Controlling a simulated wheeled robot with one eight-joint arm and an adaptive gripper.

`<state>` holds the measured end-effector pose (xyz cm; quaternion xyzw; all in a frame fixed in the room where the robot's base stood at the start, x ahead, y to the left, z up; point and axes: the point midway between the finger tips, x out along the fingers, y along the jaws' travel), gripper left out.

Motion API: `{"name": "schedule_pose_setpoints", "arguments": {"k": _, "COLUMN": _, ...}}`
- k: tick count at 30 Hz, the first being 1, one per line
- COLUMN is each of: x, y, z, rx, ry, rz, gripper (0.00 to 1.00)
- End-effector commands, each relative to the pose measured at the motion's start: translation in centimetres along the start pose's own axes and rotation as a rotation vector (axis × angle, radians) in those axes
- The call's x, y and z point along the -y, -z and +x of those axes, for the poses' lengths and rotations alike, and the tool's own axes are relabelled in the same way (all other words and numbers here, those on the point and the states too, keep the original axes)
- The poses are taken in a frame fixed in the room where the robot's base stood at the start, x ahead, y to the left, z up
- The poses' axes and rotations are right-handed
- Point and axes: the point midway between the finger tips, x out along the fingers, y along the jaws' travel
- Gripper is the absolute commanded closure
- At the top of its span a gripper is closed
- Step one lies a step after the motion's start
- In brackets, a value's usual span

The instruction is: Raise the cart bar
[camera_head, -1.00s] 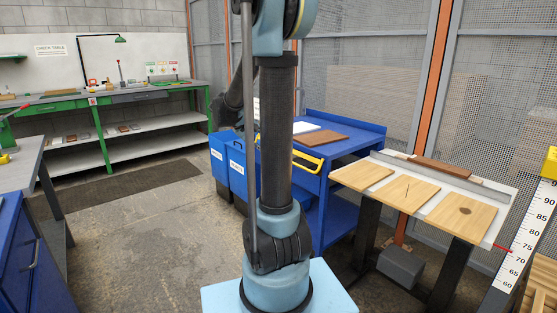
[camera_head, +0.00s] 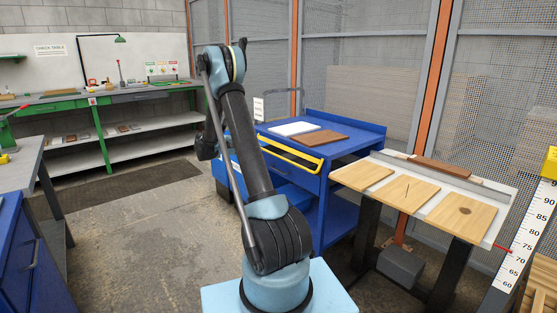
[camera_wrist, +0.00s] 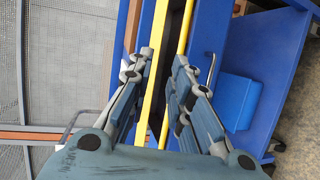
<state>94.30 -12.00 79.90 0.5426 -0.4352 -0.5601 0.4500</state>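The cart bar (camera_head: 290,155) is a yellow bar along the near top side of the blue cart (camera_head: 345,150). In the wrist view the yellow bar (camera_wrist: 151,85) runs up the picture between my fingers, with a second, thinner yellow strip (camera_wrist: 184,40) beside it. My gripper (camera_wrist: 163,62) is open, with one finger on each side of the yellow bar. I cannot tell whether either finger touches it. In the head view my arm hides the left part of the cart, and my gripper does not show clearly.
A white board (camera_head: 293,128) and a brown board (camera_head: 318,138) lie on the cart top. A table (camera_head: 377,202) with several light wooden boards stands to the right. A green workbench (camera_head: 60,99) is at the back left. The floor (camera_head: 150,225) left of my base is clear.

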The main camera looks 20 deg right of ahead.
Motion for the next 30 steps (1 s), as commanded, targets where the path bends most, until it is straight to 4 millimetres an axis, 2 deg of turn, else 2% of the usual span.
{"name": "schedule_pose_setpoints", "arguments": {"k": 3, "x": 2.3, "y": 1.9, "z": -0.2, "rx": 0.009, "ry": -0.069, "rz": 0.012, "gripper": 0.81}}
{"name": "schedule_pose_setpoints", "arguments": {"k": 7, "x": 4.7, "y": 3.4, "z": -0.4, "rx": 0.021, "ry": -0.143, "rz": 0.026, "gripper": 0.81}}
{"name": "schedule_pose_setpoints", "arguments": {"k": 15, "x": 8.6, "y": 4.8, "z": -0.8, "rx": 0.036, "ry": -0.253, "rz": 0.052, "gripper": 0.81}}
{"name": "schedule_pose_setpoints", "arguments": {"k": 23, "x": 9.4, "y": 5.0, "z": -0.4, "rx": 0.041, "ry": -0.281, "rz": 0.06, "gripper": 0.81}}
{"name": "schedule_pose_setpoints", "arguments": {"k": 30, "x": 8.4, "y": 4.8, "z": 2.9, "rx": 0.043, "ry": -0.28, "rz": 0.06, "gripper": 0.81}}
